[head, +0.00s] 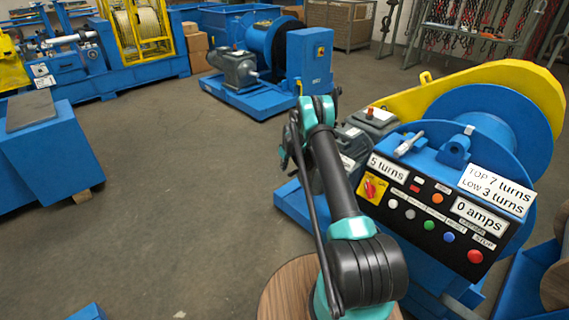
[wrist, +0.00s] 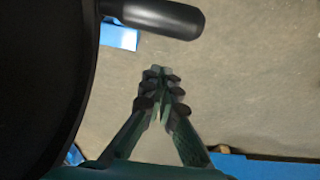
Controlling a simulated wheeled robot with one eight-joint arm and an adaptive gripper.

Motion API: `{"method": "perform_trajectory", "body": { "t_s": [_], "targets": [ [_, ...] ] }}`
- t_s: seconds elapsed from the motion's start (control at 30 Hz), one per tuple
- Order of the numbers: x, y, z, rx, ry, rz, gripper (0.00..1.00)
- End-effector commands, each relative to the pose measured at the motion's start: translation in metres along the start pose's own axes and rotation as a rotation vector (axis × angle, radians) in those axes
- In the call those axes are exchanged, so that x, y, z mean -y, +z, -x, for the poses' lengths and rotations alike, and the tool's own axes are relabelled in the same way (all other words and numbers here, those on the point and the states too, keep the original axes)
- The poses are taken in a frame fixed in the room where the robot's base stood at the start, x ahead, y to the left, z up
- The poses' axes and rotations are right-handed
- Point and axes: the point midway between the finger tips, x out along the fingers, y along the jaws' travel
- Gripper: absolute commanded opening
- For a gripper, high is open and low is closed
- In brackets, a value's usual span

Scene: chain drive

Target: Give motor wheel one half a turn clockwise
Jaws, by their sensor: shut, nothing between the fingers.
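In the wrist view my gripper (wrist: 160,88) is shut and empty, its two fingers meeting at the tips over bare floor. A large dark rounded shape (wrist: 45,70) fills the left side close to the camera; I cannot tell whether it is a wheel. A black rounded handle (wrist: 165,17) sticks out above the fingertips, apart from them. In the head view a grey motor (head: 372,120) stands behind the control panel, partly behind my arm. No motor wheel can be made out clearly there, and my gripper's fingers are hidden or too small to tell.
The near blue machine has a drum (head: 483,115), a yellow guard (head: 430,92) and a control panel (head: 425,215) reading "5 turns" and "0 amps". A wooden round top (head: 285,290) lies below my arm. Open floor (head: 190,180) stretches left; another blue machine (head: 305,65) stands behind.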

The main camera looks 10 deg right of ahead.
Motion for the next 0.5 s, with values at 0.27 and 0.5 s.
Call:
{"method": "perform_trajectory", "body": {
  "t_s": [0.27,0.5],
  "targets": [
    [0.000,0.031,0.013,0.001,0.000,-0.002,0.00],
    [-0.001,0.036,0.015,0.000,0.000,-0.002,0.00]
  ]
}}
